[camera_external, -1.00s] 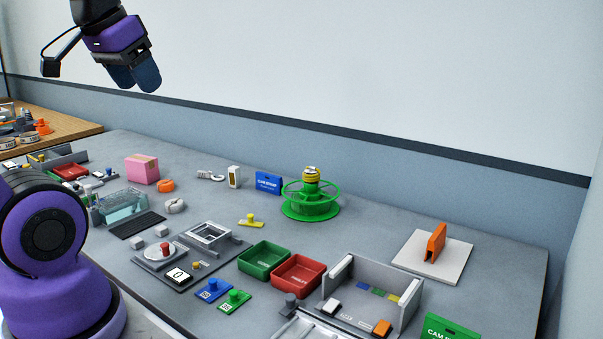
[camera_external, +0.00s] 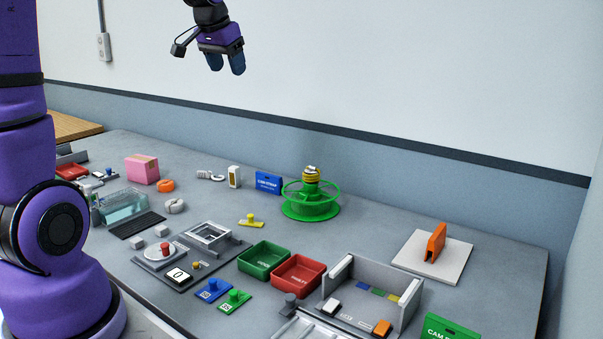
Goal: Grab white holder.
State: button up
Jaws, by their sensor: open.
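A small white upright block with a dark-framed face (camera_external: 235,177) stands at the back of the grey table, left of the blue box; it may be the white holder, but I cannot tell for sure. A pale rounded clamp-like piece (camera_external: 174,206) lies to its left and nearer. My gripper (camera_external: 227,68) hangs high above the back of the table in front of the wall, fingers pointing down. It is open and empty, well above and apart from both pieces.
A pink box (camera_external: 142,169), an orange ring (camera_external: 165,186), a blue box (camera_external: 268,183) and a green reel (camera_external: 310,204) stand around the white pieces. Green (camera_external: 264,259) and red (camera_external: 298,275) trays lie nearer. An orange piece stands on a white plate (camera_external: 448,262) at right.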

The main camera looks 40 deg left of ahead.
jog(key=w+a+f, duration=0.6)
jog(key=w, duration=0.2)
jog(key=n, duration=0.1)
send_near(233, 167)
jog(key=w+f, duration=0.1)
jog(key=x, duration=0.4)
jog(key=shift+f, duration=0.45)
jog(key=shift+s+x, duration=0.2)
jog(key=shift+x, duration=3.05)
jog(key=shift+d+f, duration=0.1)
jog(key=shift+d, duration=0.05)
jog(key=c, duration=1.1)
jog(key=shift+o, duration=0.2)
